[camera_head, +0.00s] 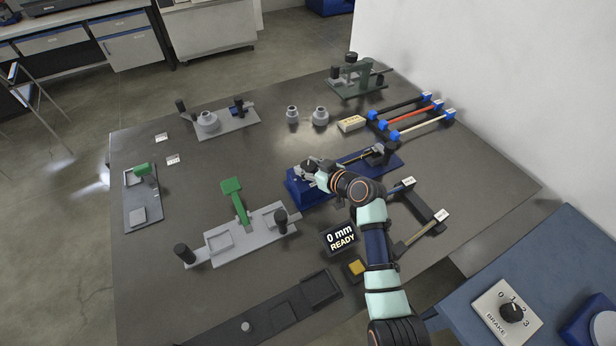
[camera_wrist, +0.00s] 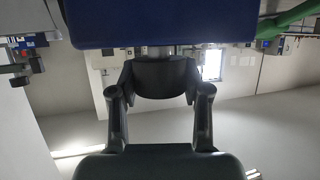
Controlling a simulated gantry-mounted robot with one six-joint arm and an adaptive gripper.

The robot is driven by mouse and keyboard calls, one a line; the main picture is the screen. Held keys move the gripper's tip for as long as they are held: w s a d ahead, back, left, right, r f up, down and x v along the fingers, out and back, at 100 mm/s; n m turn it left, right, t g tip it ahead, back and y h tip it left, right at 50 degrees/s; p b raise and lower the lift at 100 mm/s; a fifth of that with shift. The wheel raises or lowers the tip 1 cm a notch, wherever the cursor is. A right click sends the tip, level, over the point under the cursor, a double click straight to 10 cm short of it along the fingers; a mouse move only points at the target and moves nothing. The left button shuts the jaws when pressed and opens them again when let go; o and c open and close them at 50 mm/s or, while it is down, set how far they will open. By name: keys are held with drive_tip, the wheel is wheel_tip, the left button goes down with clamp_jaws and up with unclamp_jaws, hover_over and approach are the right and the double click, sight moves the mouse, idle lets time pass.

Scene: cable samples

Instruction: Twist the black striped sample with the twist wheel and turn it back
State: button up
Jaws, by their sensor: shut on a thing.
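The blue twist fixture (camera_head: 304,195) stands near the middle of the table, with a thin sample (camera_head: 364,156) lying along it toward its right end. Its stripes are too small to make out clearly. My gripper (camera_head: 314,172) is at the left end of the fixture. In the wrist view, my gripper's fingers (camera_wrist: 160,92) are shut on a dark round part that looks like the twist wheel (camera_wrist: 160,76), just under the blue body of the fixture (camera_wrist: 160,22). In the head view my gripper and wrist mostly hide the wheel.
A display (camera_head: 340,238) reading "0 mm READY" and a yellow button (camera_head: 356,268) are near my arm. A rack of samples (camera_head: 415,117) is at the back right. A grey fixture with a green lever (camera_head: 234,190) stands to the left. A brake dial (camera_head: 511,312) is at lower right.

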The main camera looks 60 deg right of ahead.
drive_tip(key=n+y+b, duration=0.1)
drive_tip(key=y+b, duration=0.1)
drive_tip(key=b, duration=0.1)
drive_tip(key=n+t+y+b, duration=0.1)
drive_tip(key=n+b, duration=0.1)
drive_tip(key=b, duration=0.1)
drive_tip(key=shift+f+y, duration=0.4)
drive_tip(key=n+y+b, duration=0.3)
drive_tip(key=shift+r+b, duration=0.2)
drive_tip(key=shift+b, duration=0.2)
drive_tip(key=shift+r, duration=0.1)
drive_tip(key=o, duration=1.2)
drive_tip(key=shift+c, duration=0.2)
drive_tip(key=shift+r, duration=0.1)
drive_tip(key=v, duration=1.2)
